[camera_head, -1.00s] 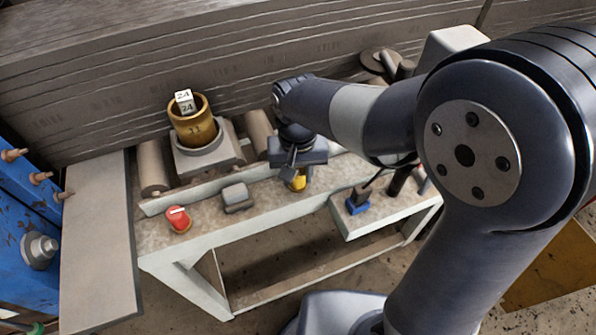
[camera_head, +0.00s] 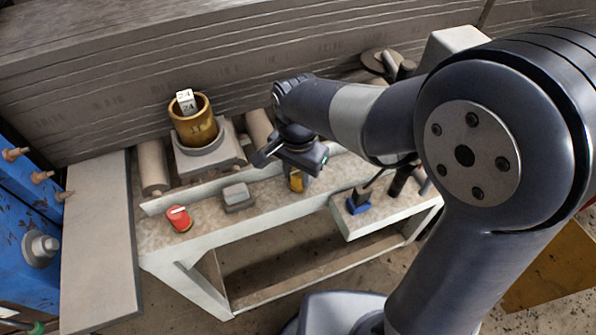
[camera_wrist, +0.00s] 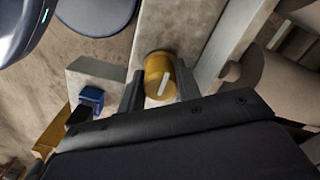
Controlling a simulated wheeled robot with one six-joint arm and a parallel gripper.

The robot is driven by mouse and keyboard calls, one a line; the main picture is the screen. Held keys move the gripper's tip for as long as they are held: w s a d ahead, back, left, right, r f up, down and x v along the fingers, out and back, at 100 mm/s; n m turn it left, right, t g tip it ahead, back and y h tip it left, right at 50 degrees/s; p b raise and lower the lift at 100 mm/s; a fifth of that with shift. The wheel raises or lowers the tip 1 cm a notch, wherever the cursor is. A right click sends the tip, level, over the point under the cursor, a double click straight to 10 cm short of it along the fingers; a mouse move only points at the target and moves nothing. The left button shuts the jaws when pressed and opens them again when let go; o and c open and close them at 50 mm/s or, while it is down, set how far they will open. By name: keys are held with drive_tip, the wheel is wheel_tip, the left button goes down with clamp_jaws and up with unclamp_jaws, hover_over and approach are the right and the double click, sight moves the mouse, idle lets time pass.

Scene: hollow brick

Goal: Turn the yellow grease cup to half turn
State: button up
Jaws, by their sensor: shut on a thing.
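The yellow grease cup (camera_head: 297,181) stands on the pale bench top, partly hidden under my gripper in the head view. In the wrist view the cup (camera_wrist: 158,72) is a short yellow cylinder with a white line mark on its top, slanting up to the right. My gripper (camera_wrist: 160,88) points down at it, one dark finger on each side, shut on the cup. In the head view my gripper (camera_head: 298,170) sits above the bench's middle, its body turned askew to the bench edge.
A red cup with a white mark (camera_head: 179,218) and a grey block (camera_head: 237,196) stand left of my gripper. A brass cylinder (camera_head: 195,128) holding a tag and rollers (camera_head: 153,167) lie behind. Bench top between the red cup and block is clear.

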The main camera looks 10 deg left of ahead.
sight(298, 172)
drive_tip(key=shift+r, duration=0.1)
idle(0.4)
drive_tip(key=o, duration=0.7)
wheel_tip(298, 172, up, 11)
drive_tip(key=shift+b, duration=0.3)
drive_tip(key=shift+f, duration=0.25)
wheel_tip(298, 172, down, 11)
drive_tip(key=shift+r+p, duration=0.1)
drive_tip(key=shift+p, duration=0.2)
drive_tip(key=shift+r, duration=0.1)
